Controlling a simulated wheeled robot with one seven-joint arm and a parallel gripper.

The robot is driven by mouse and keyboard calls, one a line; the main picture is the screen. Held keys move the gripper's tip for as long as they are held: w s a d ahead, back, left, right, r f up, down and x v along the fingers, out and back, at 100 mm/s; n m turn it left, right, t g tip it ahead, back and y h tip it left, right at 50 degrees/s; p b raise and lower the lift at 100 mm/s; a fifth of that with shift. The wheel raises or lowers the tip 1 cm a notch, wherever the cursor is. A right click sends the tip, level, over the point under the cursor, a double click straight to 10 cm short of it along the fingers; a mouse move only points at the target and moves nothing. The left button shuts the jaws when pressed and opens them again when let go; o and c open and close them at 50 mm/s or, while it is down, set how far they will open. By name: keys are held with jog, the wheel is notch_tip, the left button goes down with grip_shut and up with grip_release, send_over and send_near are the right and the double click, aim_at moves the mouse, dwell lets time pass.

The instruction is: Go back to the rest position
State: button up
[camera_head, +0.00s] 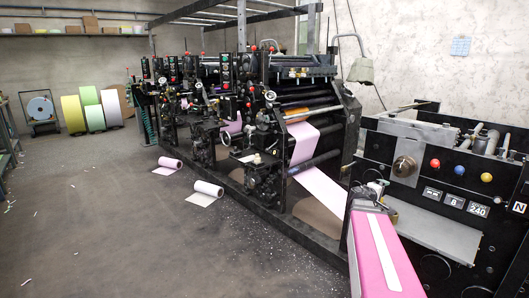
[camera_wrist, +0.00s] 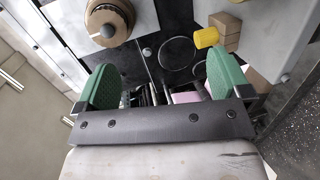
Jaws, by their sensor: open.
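My gripper (camera_wrist: 165,85) shows in the wrist view, with its two green pads wide apart. Nothing is held between them. A small patch of pink shows behind the dark bar of the gripper, partly hidden. In the head view I cannot make out the gripper clearly. A pink roll (camera_head: 171,163) and a white roll (camera_head: 209,188) lie on the floor, each with a loose sheet end.
A black printing machine (camera_head: 265,150) fills the middle. A panel with coloured buttons (camera_head: 459,171) stands at the right. A round brown knob (camera_wrist: 105,22) and a yellow cylinder (camera_wrist: 206,37) lie beyond the pads. The floor (camera_head: 110,215) at left is mostly clear, with small scraps.

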jog(key=s+a+f+m+g+y, duration=0.2)
jog(key=s+a+f+g+y, duration=0.1)
jog(key=a, duration=0.7)
jog(key=s+a+f+m+g+y, duration=0.2)
jog(key=s+a+f+y, duration=0.3)
jog(key=a+f, duration=0.5)
jog(key=s+a+f+m+g+y, duration=0.2)
jog(key=s+a+f, duration=0.4)
jog(key=a, duration=0.6)
jog(key=s+g+y, duration=0.1)
jog(key=y, duration=0.1)
jog(key=shift+s+f+m+g+y, duration=0.2)
jog(key=shift+f+m+g+y, duration=0.1)
jog(key=shift+f+y, duration=0.1)
